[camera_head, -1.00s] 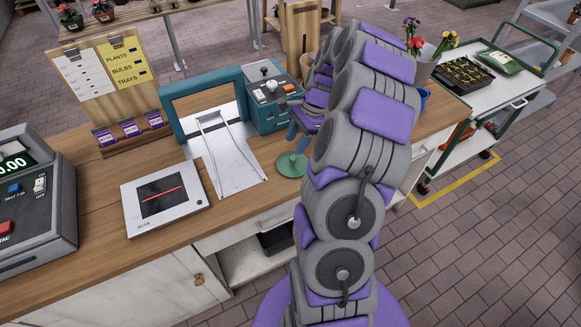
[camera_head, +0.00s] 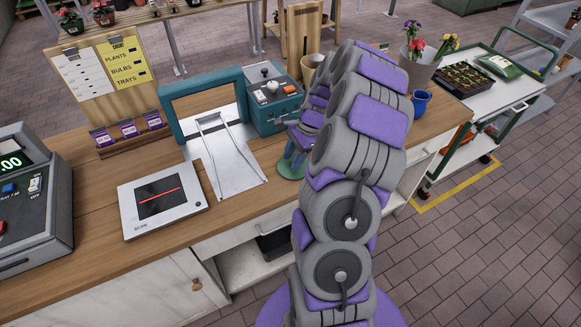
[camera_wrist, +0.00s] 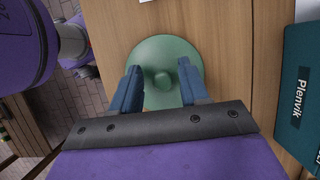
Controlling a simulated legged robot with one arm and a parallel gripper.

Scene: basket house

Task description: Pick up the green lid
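The green lid (camera_head: 288,171) is round and lies flat on the wooden counter, right of the metal chute. It also shows in the wrist view (camera_wrist: 160,48), with a small round knob near its middle. My gripper (camera_wrist: 159,67) is open over the lid, with one blue finger on each side of the knob. In the head view my gripper (camera_head: 297,152) is low over the lid and covers part of it. I cannot tell whether the fingers touch the lid.
A teal machine (camera_head: 272,98) stands behind the lid. A scanner plate (camera_head: 162,200) and a cash register (camera_head: 35,205) are to the left. A blue cup (camera_head: 421,103) and a flower bucket (camera_head: 418,72) stand to the right. A teal Plenvik box (camera_wrist: 303,110) is at the wrist view's right.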

